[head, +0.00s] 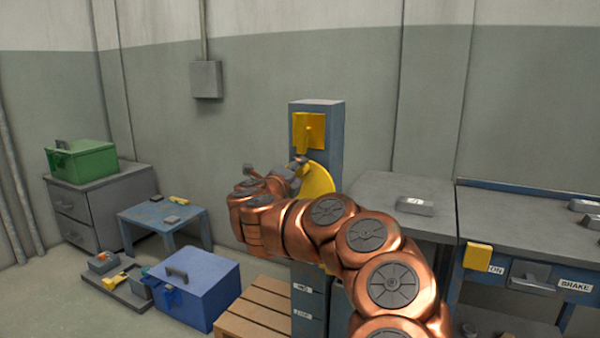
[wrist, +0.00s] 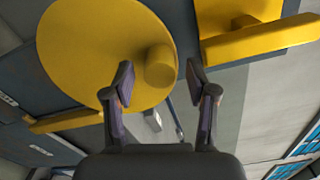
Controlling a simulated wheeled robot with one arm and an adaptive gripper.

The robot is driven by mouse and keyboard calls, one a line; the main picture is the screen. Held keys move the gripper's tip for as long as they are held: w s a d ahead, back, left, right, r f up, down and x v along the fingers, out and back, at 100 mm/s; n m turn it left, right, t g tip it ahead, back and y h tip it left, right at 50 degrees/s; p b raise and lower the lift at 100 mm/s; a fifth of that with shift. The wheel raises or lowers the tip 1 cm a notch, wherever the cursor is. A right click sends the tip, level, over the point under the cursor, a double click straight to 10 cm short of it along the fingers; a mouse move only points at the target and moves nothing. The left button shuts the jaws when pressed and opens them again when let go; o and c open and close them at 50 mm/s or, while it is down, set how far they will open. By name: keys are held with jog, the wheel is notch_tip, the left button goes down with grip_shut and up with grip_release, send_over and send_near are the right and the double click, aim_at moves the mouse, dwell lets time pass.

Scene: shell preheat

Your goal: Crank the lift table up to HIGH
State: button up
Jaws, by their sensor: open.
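The yellow crank disc (head: 318,181) is on the blue-grey lift column (head: 334,135), partly hidden by my arm in the head view. In the wrist view the disc (wrist: 90,50) fills the upper left, and its round yellow knob (wrist: 160,68) sticks out near its right edge. My gripper (wrist: 161,80) is open, with one fingertip on each side of the knob and a visible gap on both sides. I cannot tell how deep the knob sits between the fingers. In the head view my gripper (head: 297,168) is at the disc's upper left.
A yellow block (head: 309,131) is on the column above the disc. A grey-topped table (head: 375,190) and a bench with a BRAKE label (head: 575,286) stand at right. A blue box (head: 205,290), a wooden pallet (head: 250,318) and a small blue table (head: 140,215) are at left.

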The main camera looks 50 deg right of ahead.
jog(key=v, duration=1.1)
jog(key=shift+d, duration=0.1)
